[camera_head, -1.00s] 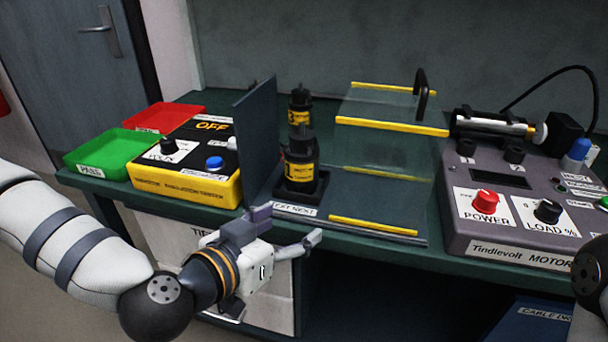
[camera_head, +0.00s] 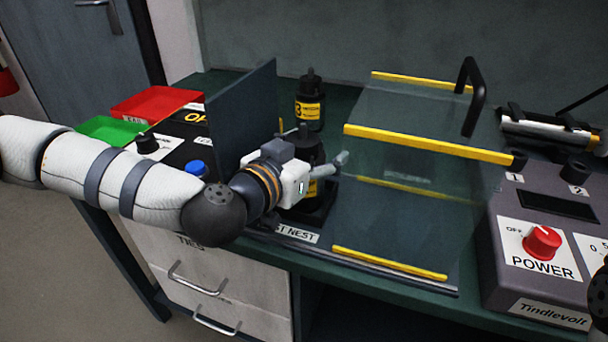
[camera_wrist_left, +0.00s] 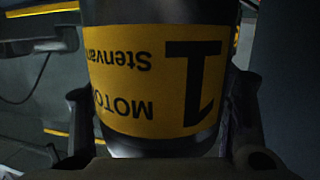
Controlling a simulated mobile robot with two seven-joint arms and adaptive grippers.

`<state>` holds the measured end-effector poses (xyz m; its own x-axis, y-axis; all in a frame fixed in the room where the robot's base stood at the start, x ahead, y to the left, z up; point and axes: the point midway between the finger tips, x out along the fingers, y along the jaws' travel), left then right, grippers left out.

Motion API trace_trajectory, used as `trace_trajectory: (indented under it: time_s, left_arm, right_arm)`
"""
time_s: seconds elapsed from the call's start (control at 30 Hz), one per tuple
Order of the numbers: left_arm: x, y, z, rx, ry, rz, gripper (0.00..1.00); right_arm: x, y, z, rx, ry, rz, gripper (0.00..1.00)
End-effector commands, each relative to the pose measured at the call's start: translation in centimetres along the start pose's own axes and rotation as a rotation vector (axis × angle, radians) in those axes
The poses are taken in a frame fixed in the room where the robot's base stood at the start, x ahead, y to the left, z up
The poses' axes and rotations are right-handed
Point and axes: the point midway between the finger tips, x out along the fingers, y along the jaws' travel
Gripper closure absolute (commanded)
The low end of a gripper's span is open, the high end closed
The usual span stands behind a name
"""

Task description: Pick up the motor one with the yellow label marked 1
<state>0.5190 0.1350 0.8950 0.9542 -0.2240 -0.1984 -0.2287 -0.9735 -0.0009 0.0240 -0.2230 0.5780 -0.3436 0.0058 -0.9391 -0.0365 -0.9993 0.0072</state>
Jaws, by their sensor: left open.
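Motor one (camera_head: 312,150) is a black cylinder standing upright in the test nest (camera_head: 300,234). Its yellow label fills the left wrist view, with a large 1, upside down in that picture (camera_wrist_left: 150,80). My left gripper (camera_head: 322,150) is at the motor, in front of it in the head view and hiding part of its body. In the left wrist view its open fingers (camera_wrist_left: 162,110) stand on either side of the motor's lower part in the picture. Whether they touch it is unclear. My right gripper is out of view.
A second black motor (camera_head: 309,106) with a yellow label marked 3 stands behind. A dark upright panel (camera_head: 243,120) is close on the left. A clear guard with yellow edges (camera_head: 430,143) and black handle is on the right. The grey tester (camera_head: 545,225) lies beyond it.

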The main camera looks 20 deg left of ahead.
Motion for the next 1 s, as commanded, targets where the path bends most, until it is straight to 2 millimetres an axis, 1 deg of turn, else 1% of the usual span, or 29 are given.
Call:
trace_trajectory:
  time_s: [0.07, 0.17, 0.2, 0.27, 0.3, 0.37, 0.4, 0.77, 0.8, 1.0]
  left_arm:
    - [-0.05, 0.00, -0.09, 0.000, 0.001, 0.000, 0.31]
    - [-0.06, 0.01, -0.09, 0.000, 0.001, 0.000, 0.51]
    - [-0.07, 0.01, -0.09, 0.000, 0.001, 0.000, 0.60]
    - [-0.07, 0.01, -0.08, 0.000, 0.001, 0.000, 0.74]
    - [-0.07, 0.01, -0.08, 0.000, 0.001, 0.000, 0.83]
    - [-0.08, 0.02, -0.07, 0.000, 0.001, 0.000, 0.97]
    - [-0.08, 0.02, -0.07, -0.001, 0.001, 0.001, 1.00]
    - [-0.10, 0.06, -0.03, -0.002, -0.001, 0.002, 1.00]
    - [-0.09, 0.08, -0.45, -0.001, 0.010, 0.002, 1.00]
    - [-0.12, 0.06, -0.57, 0.000, 0.010, 0.001, 1.00]
  right_arm:
    - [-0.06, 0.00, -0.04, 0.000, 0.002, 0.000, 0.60]
    - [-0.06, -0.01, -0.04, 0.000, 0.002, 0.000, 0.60]
    - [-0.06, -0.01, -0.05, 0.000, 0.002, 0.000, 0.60]
    - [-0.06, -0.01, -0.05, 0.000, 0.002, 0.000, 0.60]
    - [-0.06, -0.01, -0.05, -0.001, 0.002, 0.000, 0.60]
    - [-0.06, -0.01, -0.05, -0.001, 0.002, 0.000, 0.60]
    - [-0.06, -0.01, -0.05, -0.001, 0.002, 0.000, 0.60]
    - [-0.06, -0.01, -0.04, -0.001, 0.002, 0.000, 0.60]
    - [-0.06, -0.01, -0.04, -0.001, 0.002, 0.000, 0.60]
    - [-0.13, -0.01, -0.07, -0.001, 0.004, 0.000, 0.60]
